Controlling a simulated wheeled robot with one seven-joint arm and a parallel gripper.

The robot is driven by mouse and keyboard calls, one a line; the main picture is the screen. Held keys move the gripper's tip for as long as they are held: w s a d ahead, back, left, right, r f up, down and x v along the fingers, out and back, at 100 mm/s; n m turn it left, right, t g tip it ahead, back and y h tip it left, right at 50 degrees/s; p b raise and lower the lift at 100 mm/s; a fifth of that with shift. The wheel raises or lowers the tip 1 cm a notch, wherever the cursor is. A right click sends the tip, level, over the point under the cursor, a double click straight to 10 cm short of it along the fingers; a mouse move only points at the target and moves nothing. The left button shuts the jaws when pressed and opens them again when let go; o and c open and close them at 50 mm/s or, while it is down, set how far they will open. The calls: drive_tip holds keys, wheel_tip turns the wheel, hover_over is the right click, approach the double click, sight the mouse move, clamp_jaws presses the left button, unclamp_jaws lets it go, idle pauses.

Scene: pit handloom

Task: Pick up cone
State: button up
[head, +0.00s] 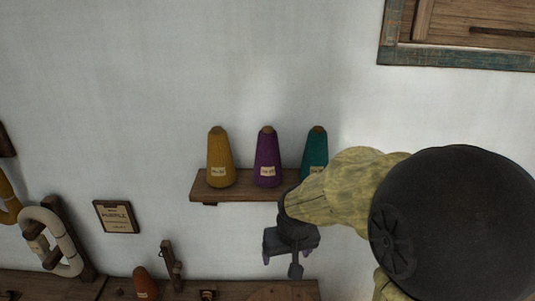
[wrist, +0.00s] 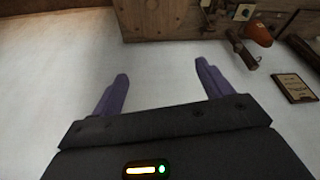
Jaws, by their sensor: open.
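Three cones stand upright in a row on a wooden wall shelf (head: 235,194) in the head view: a mustard cone (head: 220,160), a purple cone (head: 267,160) and a teal cone (head: 315,150). The teal cone's lower part is partly hidden by my arm. An orange-brown cone (head: 145,284) is at the lower bench; it also shows in the wrist view (wrist: 258,34). My gripper (head: 284,262) hangs below the shelf's right part, apart from the cones. In the wrist view its purple fingers (wrist: 161,72) are spread with nothing between them.
A wooden bench (head: 215,288) runs along the bottom, with a wooden peg (head: 171,264) on it. A framed plaque (head: 116,216) hangs on the wall at left, beside a cream skein (head: 68,250). A wooden window frame (head: 455,57) is at upper right. The wall above the cones is clear.

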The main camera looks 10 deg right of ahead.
drive_tip(key=w+r+t+p, duration=0.1)
drive_tip(key=w+r+p, duration=0.65)
drive_tip(key=r, duration=0.95)
drive_tip(key=t+p, duration=0.2)
drive_tip(key=p, duration=0.1)
approach(268, 130)
drive_tip(key=w+v, duration=0.1)
drive_tip(key=v, duration=0.2)
drive_tip(key=shift+s+r, duration=0.2)
drive_tip(key=shift+s, duration=0.1)
drive_tip(key=p+x, duration=0.5)
drive_tip(key=x, duration=0.7)
drive_tip(key=shift+f, duration=0.25)
drive_tip(key=shift+s, duration=0.15)
